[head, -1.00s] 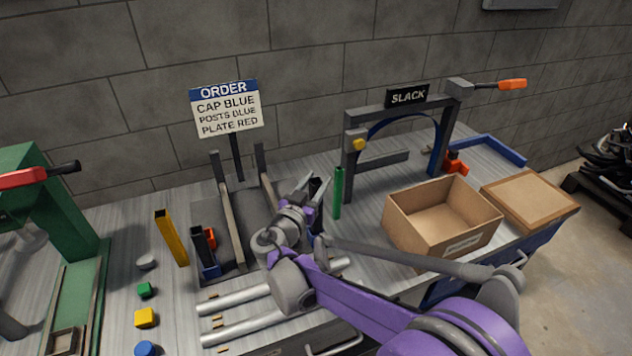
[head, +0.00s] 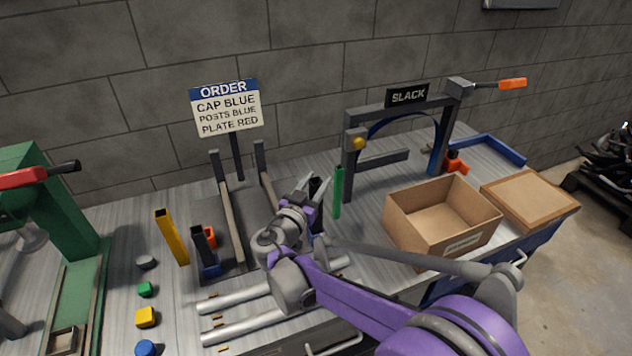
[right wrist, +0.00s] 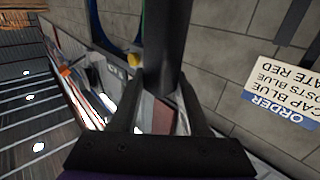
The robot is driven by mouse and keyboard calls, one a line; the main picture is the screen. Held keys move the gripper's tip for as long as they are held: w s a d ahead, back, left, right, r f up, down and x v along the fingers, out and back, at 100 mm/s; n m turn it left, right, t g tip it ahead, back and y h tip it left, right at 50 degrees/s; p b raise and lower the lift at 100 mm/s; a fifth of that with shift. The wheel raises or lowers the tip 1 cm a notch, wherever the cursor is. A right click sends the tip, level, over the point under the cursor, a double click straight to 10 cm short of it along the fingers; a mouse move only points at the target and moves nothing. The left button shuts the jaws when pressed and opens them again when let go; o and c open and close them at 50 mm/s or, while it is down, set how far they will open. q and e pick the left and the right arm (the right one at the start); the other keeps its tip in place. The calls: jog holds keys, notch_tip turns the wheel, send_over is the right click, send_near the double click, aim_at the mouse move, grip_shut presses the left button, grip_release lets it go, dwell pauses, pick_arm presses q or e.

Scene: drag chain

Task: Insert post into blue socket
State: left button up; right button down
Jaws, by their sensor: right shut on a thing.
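My right gripper (head: 312,191) is at the right side of the dark fixture and is shut on a dark post. In the right wrist view the dark post (right wrist: 166,45) stands between the two fingers (right wrist: 157,98) and runs up out of the picture. Another black post (head: 203,246) stands upright in a blue socket (head: 211,271) at the fixture's left front. A dark blue patch (head: 318,217) shows beside my right gripper; my arm hides most of it, so I cannot tell whether the held post touches a socket there. My left gripper is not in view.
A green post (head: 338,192) stands just right of my gripper, with the SLACK frame (head: 349,175) behind. A yellow post (head: 172,238) stands at left. The cardboard box (head: 408,226) is at right. The order sign (head: 226,112) reads cap blue, posts blue, plate red. Silver rods (head: 235,301) lie in front.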

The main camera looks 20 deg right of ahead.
jog(key=shift+f+b, duration=1.65)
jog(key=shift+f, duration=1)
jog(key=shift+c, duration=1.5)
grip_release()
jog(key=v, duration=1.1)
jog(key=shift+d, duration=0.15)
jog(key=s+d+f+n+g+y+p, duration=0.35)
jog(key=s+d+g, duration=0.35)
jog(key=s+d, duration=0.35)
jog(key=s+a+f+n+g+y+p, duration=0.1)
jog(key=s+a+n+y+p, duration=0.3)
jog(key=s+y, duration=0.4)
jog(key=s+a, duration=0.1)
jog(key=s, duration=0.5)
jog(key=shift+a, duration=0.2)
